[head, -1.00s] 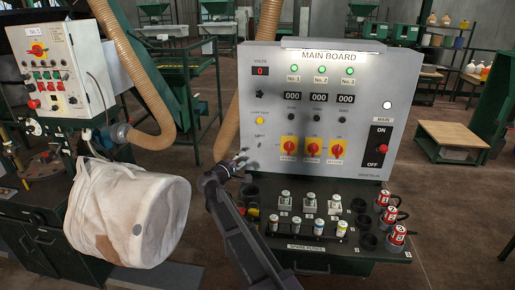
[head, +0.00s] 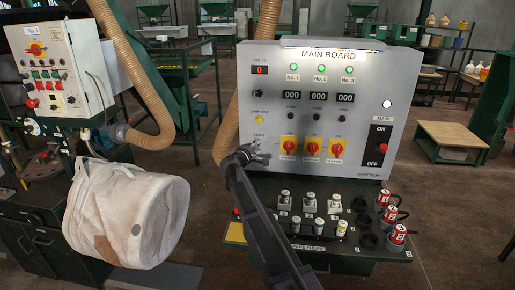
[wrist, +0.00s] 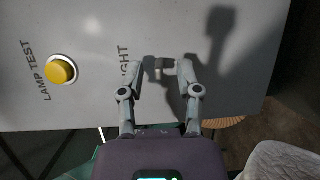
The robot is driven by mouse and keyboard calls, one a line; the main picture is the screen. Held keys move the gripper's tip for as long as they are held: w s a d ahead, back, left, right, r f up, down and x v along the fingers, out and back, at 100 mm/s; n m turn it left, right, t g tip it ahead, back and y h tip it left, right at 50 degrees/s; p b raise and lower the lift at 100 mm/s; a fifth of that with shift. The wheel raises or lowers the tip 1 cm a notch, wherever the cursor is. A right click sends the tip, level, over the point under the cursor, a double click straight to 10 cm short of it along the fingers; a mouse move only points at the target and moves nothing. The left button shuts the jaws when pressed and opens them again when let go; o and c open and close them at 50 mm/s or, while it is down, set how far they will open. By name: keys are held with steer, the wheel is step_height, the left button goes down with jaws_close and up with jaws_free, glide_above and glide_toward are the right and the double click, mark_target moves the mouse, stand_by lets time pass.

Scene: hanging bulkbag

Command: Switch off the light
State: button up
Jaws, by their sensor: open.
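The grey MAIN BOARD panel (head: 370,110) stands upright, with a lit lamp strip (head: 332,48) along its top edge. My gripper (head: 257,153) is at the panel's lower left, by the LIGHT label, and hides the light switch in the head view. In the wrist view my gripper (wrist: 165,68) is open, its two fingers on either side of a small metallic light switch (wrist: 158,69) beside the LIGHT label (wrist: 124,66). Whether a finger touches the switch I cannot tell. The yellow LAMP TEST button (wrist: 60,70) is left of the fingers.
Red-and-yellow rotary switches (head: 289,147) are just right of my gripper. A black MAIN ON/OFF switch (head: 379,146) is farther right. Fuses and red plugs (head: 398,235) crowd the shelf below. A white bulk bag (head: 125,215) hangs at left.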

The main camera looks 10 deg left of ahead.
steer(key=shift+w+d, duration=0.25)
steer(key=shift+w, duration=0.3)
